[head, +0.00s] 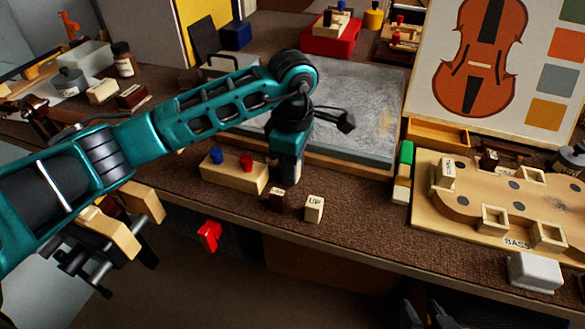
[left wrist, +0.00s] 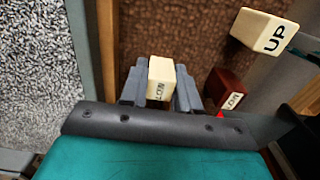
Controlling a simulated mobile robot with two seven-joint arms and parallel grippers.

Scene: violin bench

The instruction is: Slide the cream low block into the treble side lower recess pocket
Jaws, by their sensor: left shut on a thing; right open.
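My left gripper (head: 285,172) is low over the brown bench mat. The arm hides this block in the head view. The wooden violin mould (head: 470,205) lies at the right, its near side marked BASS. The treble side lower recess pocket is on its far side, but I cannot tell which one it is. An open-looking pocket (head: 533,176) shows there. My right gripper (head: 430,315) is open at the bottom edge, partly cut off.
A cream UP block (head: 314,208) and a brown block (head: 277,200) stand beside my left gripper. A wooden holder (head: 232,176) with blue and red pegs is to its left. A white block (head: 536,272) sits at the front edge.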

